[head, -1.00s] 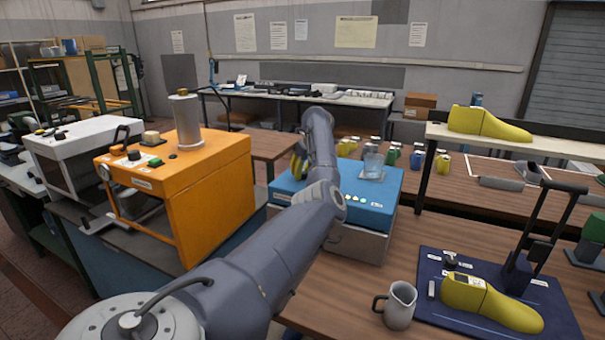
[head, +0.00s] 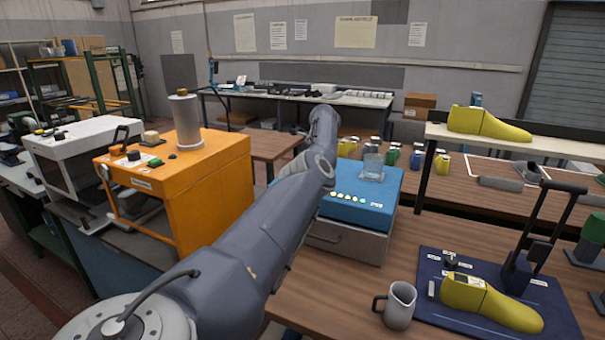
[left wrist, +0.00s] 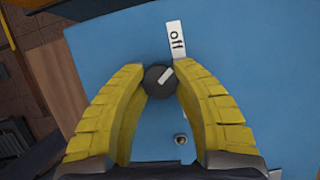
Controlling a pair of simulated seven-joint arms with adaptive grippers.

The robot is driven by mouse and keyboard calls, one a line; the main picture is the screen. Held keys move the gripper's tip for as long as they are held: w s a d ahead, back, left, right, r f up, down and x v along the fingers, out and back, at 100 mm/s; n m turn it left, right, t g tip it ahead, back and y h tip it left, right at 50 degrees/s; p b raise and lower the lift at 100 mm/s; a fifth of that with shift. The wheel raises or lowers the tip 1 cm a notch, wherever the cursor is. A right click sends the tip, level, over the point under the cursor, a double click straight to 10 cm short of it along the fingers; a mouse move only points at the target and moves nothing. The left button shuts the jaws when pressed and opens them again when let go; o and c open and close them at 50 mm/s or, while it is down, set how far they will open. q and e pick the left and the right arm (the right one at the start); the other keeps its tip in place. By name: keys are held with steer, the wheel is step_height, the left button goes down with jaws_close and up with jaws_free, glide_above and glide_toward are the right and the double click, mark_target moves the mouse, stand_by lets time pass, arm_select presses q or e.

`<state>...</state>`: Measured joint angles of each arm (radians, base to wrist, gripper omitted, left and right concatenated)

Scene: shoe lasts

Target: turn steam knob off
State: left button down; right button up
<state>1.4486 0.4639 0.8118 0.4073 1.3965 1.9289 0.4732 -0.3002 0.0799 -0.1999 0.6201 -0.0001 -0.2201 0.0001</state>
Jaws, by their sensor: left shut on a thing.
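The steam knob (left wrist: 160,80) is a small dark round knob with a pale pointer mark, on the blue top of the steam unit (head: 390,185). The pale mark slants up to the right, not squarely at the label. My left gripper (left wrist: 160,72) is shut on the knob, with its yellow ribbed fingers on either side. In the head view my left arm hides the knob and the fingers. My right gripper is in neither view.
A clear glass vessel (head: 373,165) stands on the blue unit behind a row of small lit lamps (head: 347,197). The orange machine (head: 215,185) stands to the left. A grey jug (head: 399,305) and a yellow shoe last (head: 490,303) are at the front right.

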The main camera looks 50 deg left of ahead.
arm_select(q)
steer(key=shift+s+a+r, duration=0.1)
steer(key=shift+a+r, duration=0.05)
steer(key=shift+a, duration=0.05)
steer(key=c, duration=1.1)
jaws_free()
steer(key=shift+o, duration=0.9)
steer(key=shift+d, duration=0.1)
steer(key=v, duration=1.1)
steer(key=shift+d+r, duration=0.25)
steer(key=shift+r, duration=0.1)
steer(key=shift+f, duration=0.1)
